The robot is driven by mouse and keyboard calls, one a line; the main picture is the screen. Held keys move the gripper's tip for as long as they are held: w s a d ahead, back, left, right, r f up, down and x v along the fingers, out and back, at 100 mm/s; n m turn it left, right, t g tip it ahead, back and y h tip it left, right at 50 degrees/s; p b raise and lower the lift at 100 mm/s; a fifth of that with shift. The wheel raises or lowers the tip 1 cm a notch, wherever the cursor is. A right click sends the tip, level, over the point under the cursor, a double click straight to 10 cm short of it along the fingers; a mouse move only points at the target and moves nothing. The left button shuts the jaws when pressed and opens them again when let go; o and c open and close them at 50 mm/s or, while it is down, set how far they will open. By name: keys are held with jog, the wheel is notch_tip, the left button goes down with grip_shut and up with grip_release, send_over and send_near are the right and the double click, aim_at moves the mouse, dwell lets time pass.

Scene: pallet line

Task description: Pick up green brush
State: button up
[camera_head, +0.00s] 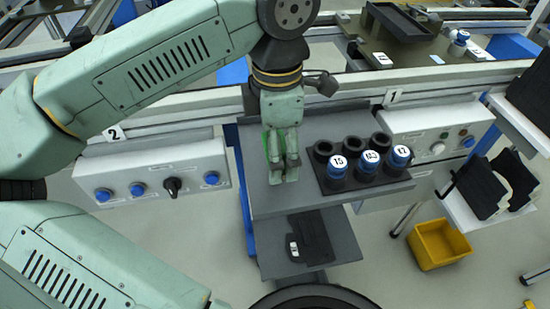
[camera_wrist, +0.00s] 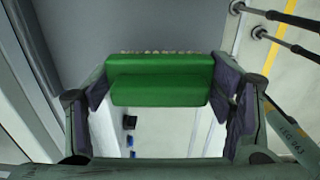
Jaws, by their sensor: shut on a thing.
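The green brush (camera_wrist: 160,80) is between the two fingers of my gripper (camera_wrist: 160,90) in the wrist view. Its green body spans from one finger pad to the other, and a row of pale bristles shows along its far edge. In the head view my gripper (camera_head: 283,172) points down over the left part of the grey table. Only a thin strip of the green brush (camera_head: 266,143) shows there beside the fingers; the rest is hidden. I cannot tell whether the brush touches the tabletop.
A black holder (camera_head: 378,184) with several round slots stands right of my gripper, with blue-capped containers (camera_head: 337,167) labelled 13, 10 and 17. The grey table (camera_head: 270,208) is bare in front. Control panels (camera_head: 150,182) flank it. A yellow bin (camera_head: 438,245) is on the floor at right.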

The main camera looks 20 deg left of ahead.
jog(key=s+d+r+b, duration=0.1)
jog(key=s+d+b, duration=0.2)
jog(key=s+d, duration=0.6)
jog(key=d, duration=0.3)
jog(key=shift+s+d, duration=0.15)
jog(key=shift+d, duration=0.15)
jog(key=shift+r, duration=0.1)
jog(key=o, duration=0.7)
jog(key=c, duration=0.5)
